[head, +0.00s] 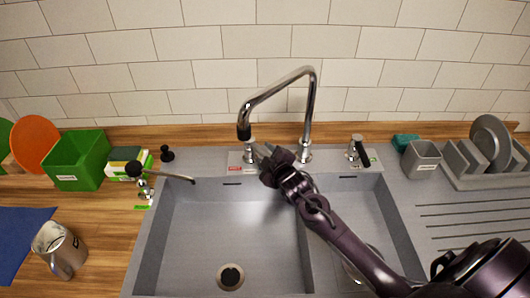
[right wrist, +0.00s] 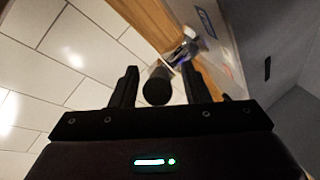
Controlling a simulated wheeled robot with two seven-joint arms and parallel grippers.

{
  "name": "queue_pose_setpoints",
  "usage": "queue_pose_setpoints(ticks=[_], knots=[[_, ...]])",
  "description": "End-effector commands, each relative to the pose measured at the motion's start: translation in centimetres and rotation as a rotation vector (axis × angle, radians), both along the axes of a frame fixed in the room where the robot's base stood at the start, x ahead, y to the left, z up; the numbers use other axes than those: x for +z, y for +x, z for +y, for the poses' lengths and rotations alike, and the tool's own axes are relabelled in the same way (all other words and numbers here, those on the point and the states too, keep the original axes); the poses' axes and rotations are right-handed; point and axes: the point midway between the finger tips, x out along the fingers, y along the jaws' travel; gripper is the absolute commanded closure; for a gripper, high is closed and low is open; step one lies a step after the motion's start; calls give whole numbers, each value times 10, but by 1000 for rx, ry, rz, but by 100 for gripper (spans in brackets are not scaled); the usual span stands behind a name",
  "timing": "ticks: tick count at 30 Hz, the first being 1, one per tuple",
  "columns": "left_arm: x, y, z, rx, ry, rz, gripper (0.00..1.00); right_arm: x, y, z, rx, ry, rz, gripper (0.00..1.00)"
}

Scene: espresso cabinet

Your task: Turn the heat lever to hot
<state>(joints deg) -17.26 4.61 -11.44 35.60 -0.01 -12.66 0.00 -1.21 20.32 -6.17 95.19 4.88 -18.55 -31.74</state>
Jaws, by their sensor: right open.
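The chrome faucet (head: 312,100) stands behind the sink, its spout bending left and down to a black tip (head: 243,132). Below the tip is a small chrome fitting (head: 250,152) on a plate with a red label. A lever with a black handle (head: 362,152) stands to the right, with a green label. I cannot tell for certain which is the heat lever. My right gripper (head: 263,154) is open beside the chrome fitting. In the right wrist view a dark round end (right wrist: 157,86) shows between the open fingers (right wrist: 160,78); contact is unclear. My left gripper is out of view.
The grey sink (head: 200,225) has two basins. At left are a black-knobbed tap (head: 135,169), a green bin (head: 82,160) and a metal pitcher (head: 60,248). At right are a grey cup (head: 421,158) and a dish rack (head: 480,160). The tiled wall is close behind.

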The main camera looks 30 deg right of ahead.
Motion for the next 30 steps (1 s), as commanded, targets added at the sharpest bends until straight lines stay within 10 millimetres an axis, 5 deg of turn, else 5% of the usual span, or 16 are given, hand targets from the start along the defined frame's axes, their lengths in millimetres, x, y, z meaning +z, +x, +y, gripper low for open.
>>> queue_pose_setpoints(ticks=[11,20,30], knots=[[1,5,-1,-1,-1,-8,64,-2,5,0,2,-1,0,59],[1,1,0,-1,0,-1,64,-2,5,0,1,-1,1,98],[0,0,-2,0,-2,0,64,-2,6,-1,-4,0,0,100]])
